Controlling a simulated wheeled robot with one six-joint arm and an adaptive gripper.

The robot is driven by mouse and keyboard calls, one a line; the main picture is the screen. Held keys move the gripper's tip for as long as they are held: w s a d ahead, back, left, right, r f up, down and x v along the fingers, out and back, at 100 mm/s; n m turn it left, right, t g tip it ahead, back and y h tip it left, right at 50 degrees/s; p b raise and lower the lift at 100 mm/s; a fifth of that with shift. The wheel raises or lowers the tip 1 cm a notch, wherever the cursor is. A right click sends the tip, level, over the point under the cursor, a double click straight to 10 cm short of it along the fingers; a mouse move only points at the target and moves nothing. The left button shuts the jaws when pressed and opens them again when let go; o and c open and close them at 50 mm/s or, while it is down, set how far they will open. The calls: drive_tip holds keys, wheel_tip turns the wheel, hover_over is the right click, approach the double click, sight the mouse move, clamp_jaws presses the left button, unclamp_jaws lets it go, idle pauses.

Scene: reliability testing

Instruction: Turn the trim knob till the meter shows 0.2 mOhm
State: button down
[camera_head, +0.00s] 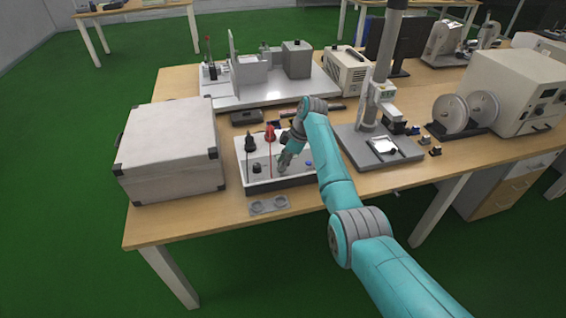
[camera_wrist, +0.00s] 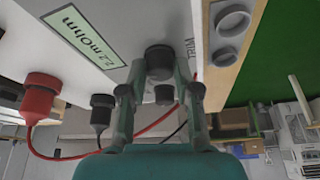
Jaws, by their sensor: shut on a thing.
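The meter (camera_head: 262,183) is a white box near the front edge of the bench. Its green display (camera_wrist: 84,40) shows upside down in the wrist view and appears to read 2.2 mOhm. The black trim knob (camera_wrist: 160,58) sits on the panel beside the printed word TRIM. My gripper (camera_wrist: 160,80) is shut on the trim knob, one finger on each side.
Red (camera_head: 270,132) and black (camera_head: 250,143) plugs with leads stand on the meter. A grey case (camera_head: 170,150) is at left, a grey plate with two rings (camera_head: 269,206) in front. A stand (camera_head: 350,148) is at right, a white fixture base (camera_head: 225,92) behind.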

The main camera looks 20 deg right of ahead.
drive_tip(key=n+g, duration=0.1)
drive_tip(key=n, duration=0.3)
drive_tip(key=shift+g, duration=0.4)
drive_tip(key=shift+f+n, duration=0.1)
drive_tip(key=shift+n, duration=0.5)
drive_tip(key=c, duration=0.8)
unclamp_jaws()
drive_tip(key=shift+c, duration=0.2)
drive_tip(key=shift+w, duration=0.1)
drive_tip(key=v, duration=1.2)
drive_tip(key=shift+w, duration=0.15)
